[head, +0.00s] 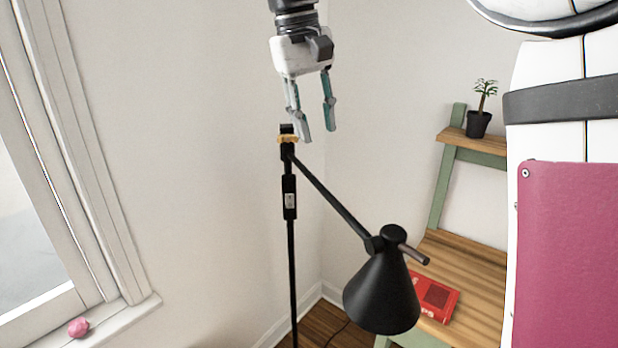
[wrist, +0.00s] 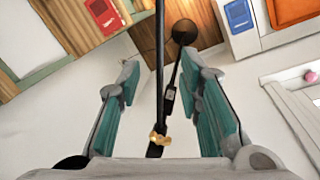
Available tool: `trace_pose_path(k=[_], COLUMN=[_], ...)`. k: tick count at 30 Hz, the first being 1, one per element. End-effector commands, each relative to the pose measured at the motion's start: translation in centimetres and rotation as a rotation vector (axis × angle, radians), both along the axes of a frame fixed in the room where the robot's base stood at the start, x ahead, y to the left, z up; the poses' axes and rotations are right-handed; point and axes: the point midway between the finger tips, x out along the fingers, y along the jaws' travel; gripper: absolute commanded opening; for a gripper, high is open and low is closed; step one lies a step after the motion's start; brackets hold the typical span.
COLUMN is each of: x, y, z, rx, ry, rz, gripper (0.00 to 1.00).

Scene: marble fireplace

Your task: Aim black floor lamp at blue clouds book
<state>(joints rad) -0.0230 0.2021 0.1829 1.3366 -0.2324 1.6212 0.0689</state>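The black floor lamp (head: 291,260) stands upright. Its arm slopes down to the right, and its cone shade (head: 382,295) hangs with its wide end down. A brass-coloured fitting (head: 287,139) sits near the pole top. My gripper (head: 317,134) is open and empty just above the pole top. In the wrist view, the lamp arm (wrist: 160,55) shows between the fingers of my gripper (wrist: 160,62); I cannot tell any contact. A blue book (wrist: 238,14) lies on a white surface at the top right of the wrist view; its cover is too small to read as clouds.
A red book (head: 434,298) lies on the wooden shelf (head: 465,255) behind the shade. A potted plant (head: 479,122) stands on the upper shelf. A pink object (head: 78,327) sits on the window sill at left. The wall behind the lamp is bare.

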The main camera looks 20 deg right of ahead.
Motion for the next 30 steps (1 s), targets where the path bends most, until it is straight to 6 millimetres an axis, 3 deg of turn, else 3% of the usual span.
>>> trace_pose_path(k=[5,19,24,30], x=[-0.1,0.0,0.1,0.2], y=[-0.5,-2.2,-2.6,-2.7], z=[-2.1,-10.7,-12.6,-13.3], rx=[-0.001,-0.001,0.0,-0.001], ry=[0.004,0.003,0.002,-0.001], rz=[-0.001,-0.002,0.0,0.0], gripper=[0.33,0.33,0.33,0.33])
